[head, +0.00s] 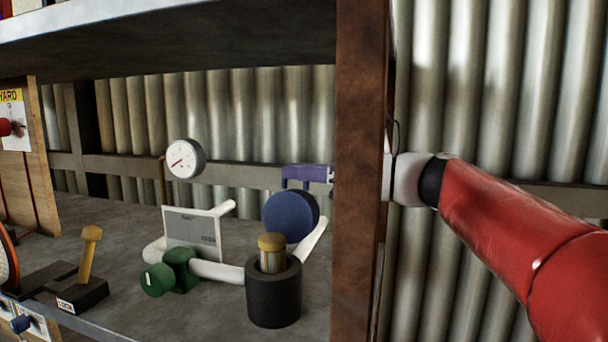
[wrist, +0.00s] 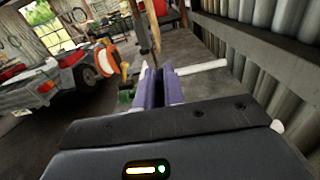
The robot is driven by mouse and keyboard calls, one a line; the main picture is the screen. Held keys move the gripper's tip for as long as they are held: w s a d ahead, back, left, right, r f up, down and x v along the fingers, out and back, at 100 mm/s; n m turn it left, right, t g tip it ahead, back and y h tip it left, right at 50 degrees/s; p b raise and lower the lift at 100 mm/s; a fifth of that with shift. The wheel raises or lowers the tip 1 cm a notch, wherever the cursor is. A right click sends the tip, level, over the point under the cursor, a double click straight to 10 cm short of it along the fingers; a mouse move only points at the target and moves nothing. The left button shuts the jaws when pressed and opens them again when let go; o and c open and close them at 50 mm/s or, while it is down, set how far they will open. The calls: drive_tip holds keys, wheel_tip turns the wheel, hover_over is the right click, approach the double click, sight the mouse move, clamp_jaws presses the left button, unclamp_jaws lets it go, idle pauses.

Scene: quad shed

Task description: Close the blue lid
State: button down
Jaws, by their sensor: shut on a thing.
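The blue lid (head: 288,217) is a round disc that stands on edge above the shelf in the head view, its flat face towards the camera. A dark round edge shows behind its right side. My gripper (head: 297,184) has purple fingers that come in from the right, behind the post, and reach the lid's top edge. The fingers also show close together in the wrist view (wrist: 158,85). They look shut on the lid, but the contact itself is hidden. The lid cannot be made out in the wrist view.
White pipe (head: 218,271) with a green valve (head: 181,270) runs along the shelf (head: 215,311). A black cup (head: 273,296) with a brass-coloured piece stands in front of the lid. A gauge (head: 185,159) is behind. A rusty post (head: 360,170) stands right of the lid, hiding part of my arm.

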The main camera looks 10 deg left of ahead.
sight(285, 181)
drive_tip(key=shift+s+r+n+b, duration=0.2)
drive_tip(key=shift+s+n+b, duration=0.1)
drive_tip(key=shift+s+n, duration=0.4)
drive_tip(key=s+n+b, duration=0.4)
drive_tip(key=s+n, duration=0.1)
drive_tip(key=s+n+b, duration=0.2)
drive_tip(key=s+n, duration=0.1)
drive_tip(key=shift+s+a+f, duration=0.1)
drive_tip(key=shift+a+f, duration=0.1)
drive_tip(key=shift+a, duration=0.15)
drive_tip(key=shift+s+f+b, duration=0.25)
drive_tip(key=shift+s+b, duration=0.25)
drive_tip(key=shift+s, duration=0.1)
drive_tip(key=c, duration=1.5)
unclamp_jaws()
drive_tip(key=shift+d, duration=0.1)
